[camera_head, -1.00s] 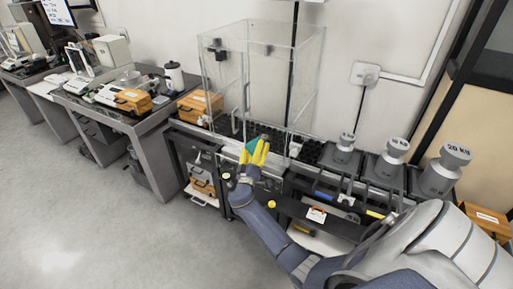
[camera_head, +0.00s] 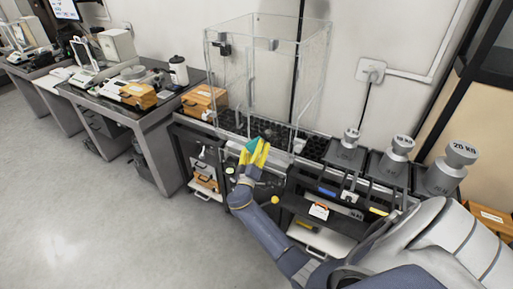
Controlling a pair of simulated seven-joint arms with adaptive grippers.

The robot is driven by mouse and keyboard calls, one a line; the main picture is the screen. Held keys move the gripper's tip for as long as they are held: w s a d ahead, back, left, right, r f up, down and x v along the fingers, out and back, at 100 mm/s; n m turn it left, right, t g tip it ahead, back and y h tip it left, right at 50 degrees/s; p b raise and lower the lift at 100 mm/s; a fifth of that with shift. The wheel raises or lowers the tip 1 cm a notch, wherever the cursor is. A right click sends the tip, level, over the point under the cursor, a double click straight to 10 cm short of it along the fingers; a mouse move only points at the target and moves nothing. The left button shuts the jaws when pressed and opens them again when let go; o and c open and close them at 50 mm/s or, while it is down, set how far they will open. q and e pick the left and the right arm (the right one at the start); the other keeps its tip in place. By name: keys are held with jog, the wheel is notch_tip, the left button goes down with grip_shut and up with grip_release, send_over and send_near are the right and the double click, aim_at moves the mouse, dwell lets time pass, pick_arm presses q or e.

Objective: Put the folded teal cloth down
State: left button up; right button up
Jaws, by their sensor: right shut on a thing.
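The folded teal cloth (camera_head: 250,146) shows as a small teal patch at the yellow fingers of my right gripper (camera_head: 254,154). The gripper is shut on it, and the fingers hide most of the cloth. My right arm reaches in from the lower right and holds the cloth at the front edge of the black weighing table (camera_head: 316,148), in front of the clear glass enclosure (camera_head: 318,75). I cannot tell whether the cloth touches the table. My left gripper is not in view.
A wooden box (camera_head: 200,102) stands left of the enclosure. Several grey weights, one a 20 KG weight (camera_head: 446,172), stand at the right. A lower shelf holds tools. Another table (camera_head: 128,115) with scales and a white bottle (camera_head: 178,70) stands at the left. The floor there is clear.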

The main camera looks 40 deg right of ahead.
dwell(0.5)
jog(key=shift+w+f, duration=0.1)
jog(key=shift+w, duration=0.1)
jog(key=shift+w+a+t+y, duration=0.25)
jog(key=shift+a+t+y, duration=0.05)
jog(key=s+a+r+n+t+y, duration=0.25)
jog(key=a+r+y, duration=0.2)
jog(key=a, duration=0.25)
jog(key=s+a+r+n+t+y, duration=0.2)
jog(key=a+r+n+t+y, duration=0.15)
jog(key=a+r, duration=0.3)
jog(key=s+a+n+y, duration=0.1)
jog(key=s+a+y, duration=0.2)
jog(key=s+a, duration=0.2)
jog(key=s+a+f+n+y, duration=0.1)
jog(key=s+a+y, duration=0.3)
jog(key=s, duration=0.7)
jog(key=shift+a+n, duration=0.4)
jog(key=shift+n, duration=0.4)
